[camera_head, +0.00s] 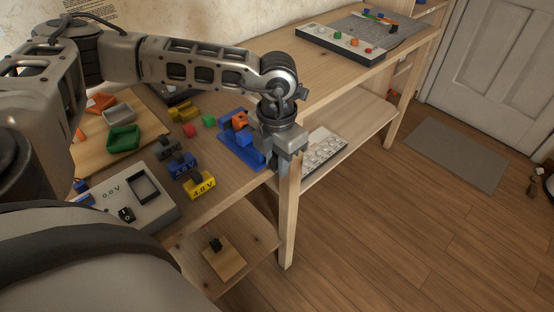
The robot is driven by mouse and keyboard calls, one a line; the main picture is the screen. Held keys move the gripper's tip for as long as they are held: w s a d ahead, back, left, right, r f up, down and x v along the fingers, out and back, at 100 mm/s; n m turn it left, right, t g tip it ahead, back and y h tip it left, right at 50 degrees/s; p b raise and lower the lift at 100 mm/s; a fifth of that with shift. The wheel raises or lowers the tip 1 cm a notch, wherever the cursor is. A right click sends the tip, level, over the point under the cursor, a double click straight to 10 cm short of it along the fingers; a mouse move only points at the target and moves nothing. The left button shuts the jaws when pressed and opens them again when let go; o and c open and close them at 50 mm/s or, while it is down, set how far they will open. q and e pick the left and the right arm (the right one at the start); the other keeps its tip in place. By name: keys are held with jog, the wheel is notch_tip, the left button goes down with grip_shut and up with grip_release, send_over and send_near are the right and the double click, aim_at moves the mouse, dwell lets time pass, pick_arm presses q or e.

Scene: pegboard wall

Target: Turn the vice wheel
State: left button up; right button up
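A blue vice (237,152) stands on the wooden workbench near its right front edge, with an orange piece (239,119) at its top. My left arm reaches across from the left, and my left gripper (288,158) points down at the right end of the vice, at the bench edge. The gripper covers that end, so I cannot make out the vice wheel or whether the fingers touch it. The fingers are too small and hidden to tell open from shut. My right gripper is not in view.
Yellow, blue and dark labelled blocks (200,185) and a grey meter box (130,200) lie left of the vice. Green and grey bins (122,139) stand farther left. A panel with coloured knobs (340,42) sits at the back.

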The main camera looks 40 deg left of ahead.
pick_arm(q)
jog(key=shift+f, duration=0.1)
grip_shut()
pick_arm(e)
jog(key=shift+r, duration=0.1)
pick_arm(q)
jog(key=shift+g+p, duration=0.35)
jog(key=shift+g, duration=0.05)
jog(key=shift+w+d+g+y+p, duration=0.15)
jog(key=shift+g+p, duration=0.1)
jog(key=shift+g, duration=0.25)
jog(key=shift+w+a+g+y+p, duration=0.15)
jog(key=shift+g+p, duration=0.1)
jog(key=shift+g, duration=0.25)
jog(key=shift+d+g, duration=0.1)
jog(key=shift+g, duration=1)
jog(key=shift+w+g+y, duration=0.1)
jog(key=shift+g+y, duration=0.2)
jog(key=shift+g, duration=0.4)
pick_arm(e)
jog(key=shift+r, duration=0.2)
